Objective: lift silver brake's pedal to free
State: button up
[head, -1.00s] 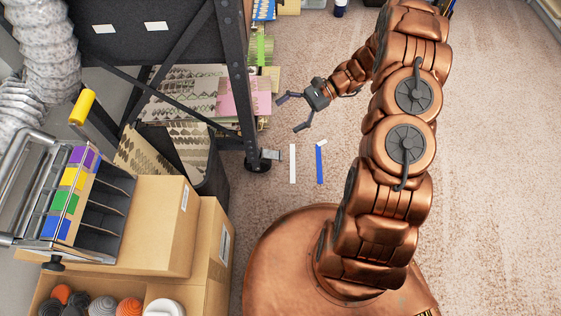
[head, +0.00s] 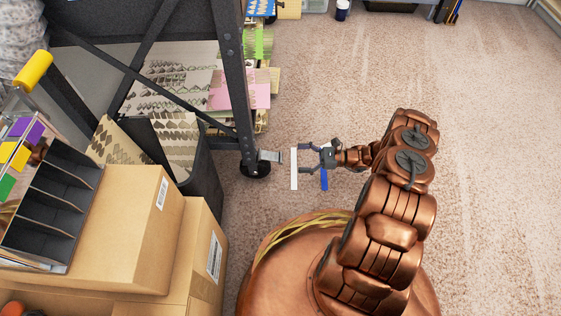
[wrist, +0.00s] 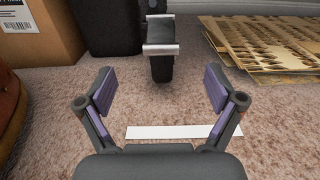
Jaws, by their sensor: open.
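The silver brake pedal (head: 271,156) sticks out to the right from the black caster wheel (head: 255,170) at the foot of the rack's dark leg. In the wrist view the pedal (wrist: 160,48) shows as a silver plate with a bright front lip, centred above the dark wheel (wrist: 161,70). My gripper (head: 304,153) is open and empty, low over the carpet to the right of the pedal, with its fingers pointing at it. In the wrist view the pedal lies beyond and between the open fingertips (wrist: 160,88), with a gap and no contact.
A white strip (head: 294,170) lies on the carpet under my fingertips, and a blue bar (head: 324,180) lies partly hidden under my gripper. Cardboard boxes (head: 120,225) and a dark bin (head: 203,180) stand left. Patterned sheets (wrist: 270,45) lie right of the wheel in the wrist view.

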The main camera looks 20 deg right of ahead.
aim_at(281, 157)
jog(key=shift+b+x, duration=1.6)
jog(key=shift+x, duration=2.3)
jog(key=shift+f, duration=0.15)
jog(key=shift+c, duration=0.2)
jog(key=c, duration=1.7)
